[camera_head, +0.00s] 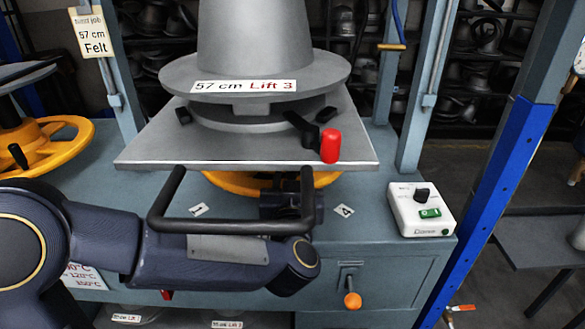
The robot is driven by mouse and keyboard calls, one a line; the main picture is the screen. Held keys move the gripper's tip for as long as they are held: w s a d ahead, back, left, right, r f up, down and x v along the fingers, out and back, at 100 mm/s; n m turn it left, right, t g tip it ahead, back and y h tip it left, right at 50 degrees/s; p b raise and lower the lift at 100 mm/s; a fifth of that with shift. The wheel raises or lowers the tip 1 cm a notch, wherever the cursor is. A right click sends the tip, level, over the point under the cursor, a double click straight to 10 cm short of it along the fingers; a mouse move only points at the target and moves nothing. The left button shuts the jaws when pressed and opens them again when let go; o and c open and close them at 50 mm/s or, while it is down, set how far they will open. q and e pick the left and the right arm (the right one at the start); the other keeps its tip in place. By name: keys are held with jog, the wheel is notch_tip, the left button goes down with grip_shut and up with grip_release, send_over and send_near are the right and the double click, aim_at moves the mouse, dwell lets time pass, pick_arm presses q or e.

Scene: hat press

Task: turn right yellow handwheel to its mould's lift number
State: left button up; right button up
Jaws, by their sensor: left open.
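The right yellow handwheel (224,182) lies under the square grey plate (340,140). Only its front rim shows, on both sides. The grey mould (255,45) above the plate bears a label (243,86) reading "57 cm Lift 3". White number tags lie on the blue bench: one looks like 1 (198,210), the other reads 4 (343,210); tags between them, if any, are hidden. My left gripper (289,194) is open at the wheel's front rim, below the plate edge. Its fingertips are dark and partly hidden, so contact cannot be told. My right gripper is out of view.
A black bar handle (230,226) juts from the plate's front, close to my left gripper. A red knob (330,146) stands at the plate's right. A white control box (421,209) sits at the bench's right. Another yellow handwheel (75,139) is at left.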

pick_arm(q)
jog(key=s, duration=0.3)
jog(key=s+a+f+g+h, duration=0.2)
jog(key=s+a+f+g, duration=0.2)
jog(key=s+a, duration=0.3)
jog(key=s+a+f+n+g+h, duration=0.1)
jog(key=s+a+f+g, duration=0.3)
jog(key=s, duration=0.5)
jog(key=s+a+f+g+h, duration=0.2)
jog(key=s+a+f+g, duration=0.2)
jog(key=s+a, duration=0.3)
notch_tip(320, 180, up, 15)
jog(key=s+p, duration=0.2)
jog(key=p, duration=1.3)
jog(key=shift+d+p, duration=0.3)
jog(key=shift+d, duration=0.15)
